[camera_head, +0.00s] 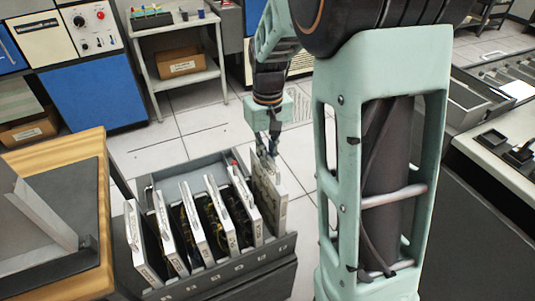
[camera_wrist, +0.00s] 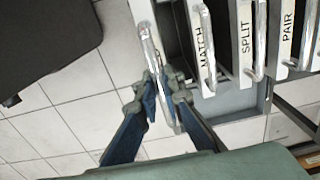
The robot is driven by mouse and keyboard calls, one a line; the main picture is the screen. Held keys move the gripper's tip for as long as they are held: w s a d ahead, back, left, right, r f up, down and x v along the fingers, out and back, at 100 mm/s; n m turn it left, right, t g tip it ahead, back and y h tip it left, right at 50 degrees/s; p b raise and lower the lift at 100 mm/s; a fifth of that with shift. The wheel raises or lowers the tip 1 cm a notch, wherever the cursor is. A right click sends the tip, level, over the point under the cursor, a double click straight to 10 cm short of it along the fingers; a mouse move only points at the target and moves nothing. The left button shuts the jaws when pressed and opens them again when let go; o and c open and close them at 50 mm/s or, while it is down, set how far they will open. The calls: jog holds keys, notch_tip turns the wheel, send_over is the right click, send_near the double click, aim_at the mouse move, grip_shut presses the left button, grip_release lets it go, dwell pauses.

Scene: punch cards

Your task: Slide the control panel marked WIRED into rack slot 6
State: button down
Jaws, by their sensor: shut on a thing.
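The grey rack (camera_head: 160,292) holds several upright white-faced panels in a row. Its slot numbers are too small to read in the head view. My gripper (camera_head: 268,146) is at the rack's right end, and its blue fingers show in the wrist view (camera_wrist: 161,86). They are shut on the handle of a pale upright panel (camera_head: 268,195), the rightmost in the row. No label on this panel is readable. Its lower edge is hidden, so I cannot tell how deep it sits. Beside it in the wrist view are panels marked MATCH (camera_wrist: 201,45), SPLIT (camera_wrist: 246,40) and PAIR (camera_wrist: 287,35).
A wooden table (camera_head: 85,145) with a metal tray (camera_head: 50,215) stands left of the rack. A shelf cart (camera_head: 190,78) and blue cabinets (camera_head: 95,92) stand behind. A grey console (camera_head: 500,160) is at the right. Tiled floor lies open behind the rack.

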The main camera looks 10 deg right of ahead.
aim_at(268, 168)
jog(key=shift+f+b, duration=0.85)
jog(key=shift+f, duration=0.55)
jog(key=shift+f+b, duration=0.85)
jog(key=shift+f, duration=0.45)
jog(key=c, duration=2)
grip_release()
jog(key=shift+s+f, duration=0.1)
notch_tip(268, 168, up, 12)
jog(key=shift+r, duration=0.1)
